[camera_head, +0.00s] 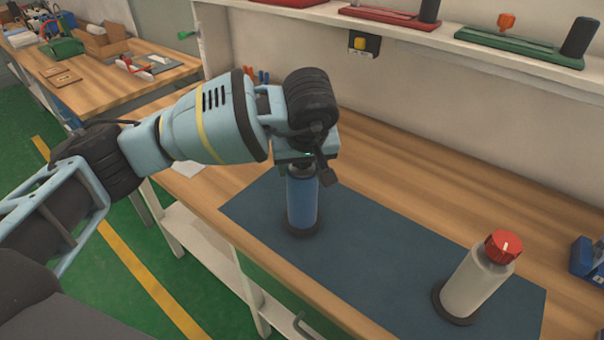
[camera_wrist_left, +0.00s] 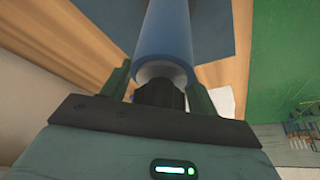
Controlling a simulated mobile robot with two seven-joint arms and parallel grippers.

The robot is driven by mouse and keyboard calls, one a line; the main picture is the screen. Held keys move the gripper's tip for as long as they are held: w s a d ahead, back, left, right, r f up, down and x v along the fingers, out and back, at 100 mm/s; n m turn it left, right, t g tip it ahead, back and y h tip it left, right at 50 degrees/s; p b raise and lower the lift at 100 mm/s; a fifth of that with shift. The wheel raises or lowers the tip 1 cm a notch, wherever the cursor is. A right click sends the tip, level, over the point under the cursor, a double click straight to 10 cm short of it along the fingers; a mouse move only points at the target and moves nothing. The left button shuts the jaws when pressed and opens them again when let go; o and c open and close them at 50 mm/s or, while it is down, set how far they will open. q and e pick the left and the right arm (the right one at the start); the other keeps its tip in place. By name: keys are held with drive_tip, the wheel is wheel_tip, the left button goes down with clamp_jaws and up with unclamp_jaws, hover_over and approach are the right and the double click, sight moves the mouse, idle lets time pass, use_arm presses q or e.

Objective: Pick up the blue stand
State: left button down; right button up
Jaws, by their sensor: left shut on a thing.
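The blue stand (camera_head: 302,203) is a blue cylinder with a dark round base, upright on the dark blue mat (camera_head: 380,262) near its left end. My left gripper (camera_head: 304,170) reaches it from above and is shut on its dark top. In the left wrist view the blue stand (camera_wrist_left: 163,40) runs up from between the two fingers of my left gripper (camera_wrist_left: 160,90). I cannot tell whether its base touches the mat. My right gripper is in neither view.
A white cylinder (camera_head: 478,285) with a red knob stands at the mat's right end. A shelf above the bench holds red and green trays (camera_head: 520,47) with black cylinders. A blue object (camera_head: 588,258) lies at the right edge. The mat between the cylinders is clear.

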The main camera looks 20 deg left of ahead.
use_arm(q)
drive_tip(key=shift+r, duration=1.55)
drive_tip(key=shift+s+a, duration=0.25)
drive_tip(key=shift+s, duration=0.3)
drive_tip(key=shift+s+a, duration=0.2)
drive_tip(key=shift+s, duration=0.3)
drive_tip(key=s+a+r+b, duration=0.1)
drive_tip(key=s+a, duration=0.4)
drive_tip(key=s, duration=0.7)
drive_tip(key=shift+s+a+r, duration=0.15)
drive_tip(key=shift+s+a, duration=0.05)
drive_tip(key=shift+s, duration=0.15)
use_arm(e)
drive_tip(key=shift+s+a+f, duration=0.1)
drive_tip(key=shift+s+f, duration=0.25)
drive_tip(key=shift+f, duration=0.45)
